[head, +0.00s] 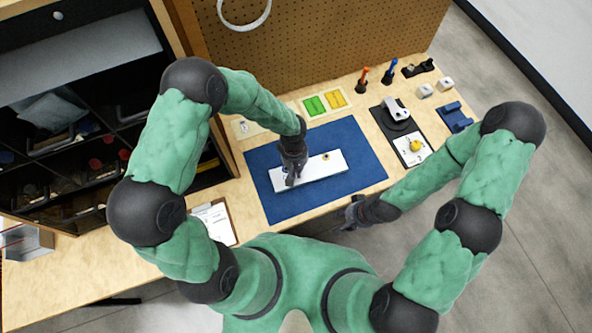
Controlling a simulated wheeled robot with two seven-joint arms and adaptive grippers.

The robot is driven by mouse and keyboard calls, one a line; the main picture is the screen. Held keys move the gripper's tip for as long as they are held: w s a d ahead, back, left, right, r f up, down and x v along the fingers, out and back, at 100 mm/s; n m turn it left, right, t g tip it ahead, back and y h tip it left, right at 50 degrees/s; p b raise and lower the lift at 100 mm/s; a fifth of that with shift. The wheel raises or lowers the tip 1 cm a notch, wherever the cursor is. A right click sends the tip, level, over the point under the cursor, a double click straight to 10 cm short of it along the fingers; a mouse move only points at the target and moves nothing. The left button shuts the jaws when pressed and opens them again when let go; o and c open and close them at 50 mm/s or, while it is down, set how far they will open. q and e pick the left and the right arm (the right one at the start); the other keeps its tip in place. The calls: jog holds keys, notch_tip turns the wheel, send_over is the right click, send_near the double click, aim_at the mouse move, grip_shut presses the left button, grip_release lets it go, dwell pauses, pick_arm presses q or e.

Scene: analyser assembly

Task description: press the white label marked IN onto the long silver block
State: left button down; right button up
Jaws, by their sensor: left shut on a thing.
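The long silver block (325,167) lies on the blue mat (362,150), slanting slightly up to the right, with a small brownish round spot near its right part. My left gripper (291,180) points down over the left part of the block and hides some of it. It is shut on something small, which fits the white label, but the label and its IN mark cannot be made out. Whether the label touches the block cannot be told. My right gripper (352,214) is at the mat's front edge, away from the block; its fingers are too small and dark to read.
Behind the mat are a pale card (246,129) and green and yellow trays (325,103). To the right are orange (362,77) and blue (390,69) upright tools and a black board (396,119). A clipboard (216,222) lies left; dark shelving stands further left.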

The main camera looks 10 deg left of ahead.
pick_arm(q)
jog(key=shift+f+b, duration=0.75)
jog(key=shift+b, duration=0.25)
dwell(1.0)
jog(key=shift+f+b, duration=0.2)
jog(key=shift+b, duration=0.45)
dwell(1.8)
jog(key=c, duration=1.3)
grip_release()
jog(key=o, duration=0.5)
jog(key=shift+r, duration=0.15)
jog(key=shift+r+p, duration=2.2)
jog(key=shift+r, duration=1.15)
